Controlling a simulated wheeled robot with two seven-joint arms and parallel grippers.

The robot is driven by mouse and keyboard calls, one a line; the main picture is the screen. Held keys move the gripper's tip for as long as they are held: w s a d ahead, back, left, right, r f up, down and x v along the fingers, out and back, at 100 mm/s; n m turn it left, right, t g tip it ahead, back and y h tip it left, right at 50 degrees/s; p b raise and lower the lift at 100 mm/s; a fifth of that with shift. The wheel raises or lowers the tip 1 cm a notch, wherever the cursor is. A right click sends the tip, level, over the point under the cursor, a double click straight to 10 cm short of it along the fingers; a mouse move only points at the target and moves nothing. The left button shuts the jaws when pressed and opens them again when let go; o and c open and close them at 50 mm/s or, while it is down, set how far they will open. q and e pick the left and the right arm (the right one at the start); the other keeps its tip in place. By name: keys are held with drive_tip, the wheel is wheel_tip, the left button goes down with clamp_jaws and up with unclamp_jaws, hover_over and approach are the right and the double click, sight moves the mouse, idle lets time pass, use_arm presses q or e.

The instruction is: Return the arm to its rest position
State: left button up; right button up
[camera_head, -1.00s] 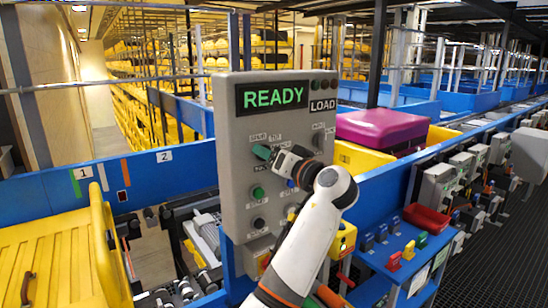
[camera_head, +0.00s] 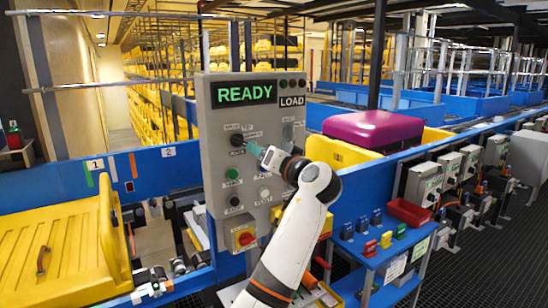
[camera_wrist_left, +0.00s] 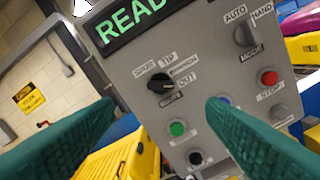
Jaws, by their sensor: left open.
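My left gripper (camera_head: 250,147) has teal fingers and is in front of the grey control panel (camera_head: 218,128), just right of its upper-left black selector knob (camera_head: 237,140). In the left wrist view the gripper (camera_wrist_left: 160,105) is open, with its two fingers wide apart and nothing between them. The black knob (camera_wrist_left: 161,83) stands beyond the fingertips, apart from them, and points toward OUT. The panel's display (camera_head: 244,94) reads READY in green, with a LOAD label beside it. My right gripper is not in view.
A yellow tray (camera_head: 62,205) lies at the left. A magenta suitcase (camera_head: 374,128) rests on a yellow tray behind the panel. A blue stand (camera_head: 375,258) with a red bin (camera_head: 409,212) is at the right. The panel also has green (camera_wrist_left: 178,128) and red (camera_wrist_left: 268,77) buttons.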

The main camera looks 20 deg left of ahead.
use_arm(q)
drive_tip(key=w+d+f+m+h, duration=0.1)
drive_tip(key=w+f+m+h, duration=0.15)
drive_tip(key=f, duration=1.15)
drive_tip(key=w+f+m+h, duration=0.1)
drive_tip(key=f+m+h, duration=0.25)
drive_tip(key=f, duration=1.05)
drive_tip(key=s+d+f+m+g+h, duration=0.1)
drive_tip(key=s+f, duration=0.3)
drive_tip(key=f, duration=0.6)
drive_tip(key=s+f+m+g+h, duration=0.15)
drive_tip(key=s+f, duration=0.25)
drive_tip(key=f, duration=0.5)
drive_tip(key=s+d+f+h, duration=0.15)
drive_tip(key=s+f, duration=0.25)
drive_tip(key=f, duration=0.6)
drive_tip(key=s+f+g+h, duration=0.3)
drive_tip(key=s+f+g, duration=0.1)
drive_tip(key=s+f, duration=1.85)
drive_tip(key=s+a+f+n+g, duration=0.1)
drive_tip(key=s+f, duration=0.2)
drive_tip(key=s, duration=1.2)
drive_tip(key=s+a+f+n+g+h, duration=0.1)
drive_tip(key=s+f+g, duration=0.1)
drive_tip(key=s, duration=1.4)
drive_tip(key=shift+a+f, duration=0.15)
drive_tip(key=shift+f, duration=0.6)
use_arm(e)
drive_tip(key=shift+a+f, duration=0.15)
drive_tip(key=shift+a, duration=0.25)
